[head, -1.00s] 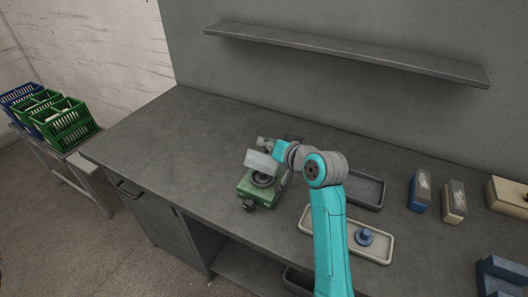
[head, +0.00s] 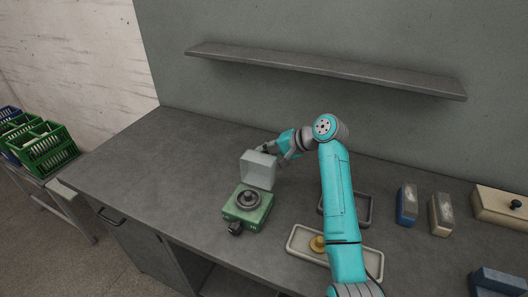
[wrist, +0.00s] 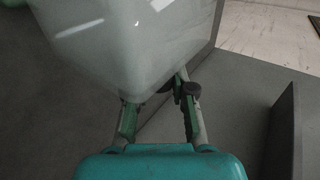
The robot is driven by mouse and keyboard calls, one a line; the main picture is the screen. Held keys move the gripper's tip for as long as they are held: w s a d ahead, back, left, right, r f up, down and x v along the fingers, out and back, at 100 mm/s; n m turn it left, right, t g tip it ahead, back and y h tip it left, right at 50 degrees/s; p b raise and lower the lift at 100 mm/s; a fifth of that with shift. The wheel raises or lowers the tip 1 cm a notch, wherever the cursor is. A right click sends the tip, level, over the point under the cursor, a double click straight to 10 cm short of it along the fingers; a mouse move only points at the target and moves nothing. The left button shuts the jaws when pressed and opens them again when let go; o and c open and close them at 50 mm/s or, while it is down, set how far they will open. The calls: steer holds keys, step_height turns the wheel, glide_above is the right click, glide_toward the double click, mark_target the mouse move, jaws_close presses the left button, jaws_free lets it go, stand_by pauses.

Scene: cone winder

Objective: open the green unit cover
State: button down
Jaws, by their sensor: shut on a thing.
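The green unit (head: 243,213) stands on the bench, with a round grey part (head: 248,199) exposed on top and a dark knob (head: 235,228) at its front. Its pale, translucent cover (head: 258,171) stands swung up, nearly upright, at the unit's back edge. My gripper (head: 268,150) is at the cover's upper part, behind it. In the wrist view the cover (wrist: 120,40) fills the upper left, and my gripper (wrist: 160,100) is shut at its edge. The part between the fingertips is mostly hidden by the cover.
Right of the unit are a beige tray (head: 299,248) with a yellow piece (head: 318,243) and a dark tray (head: 364,210), both partly behind my arm. Blue (head: 407,207) and beige (head: 441,216) blocks stand further right. A shelf (head: 320,68) hangs above. The bench's left is clear.

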steer(key=shift+w+f, duration=0.2)
steer(key=shift+f, duration=0.05)
steer(key=shift+w+d+f, duration=0.15)
steer(key=shift+w+f, duration=0.25)
steer(key=shift+f, duration=0.15)
steer(key=c, duration=0.9)
jaws_free()
steer(key=shift+c, duration=0.2)
steer(key=v, duration=1.2)
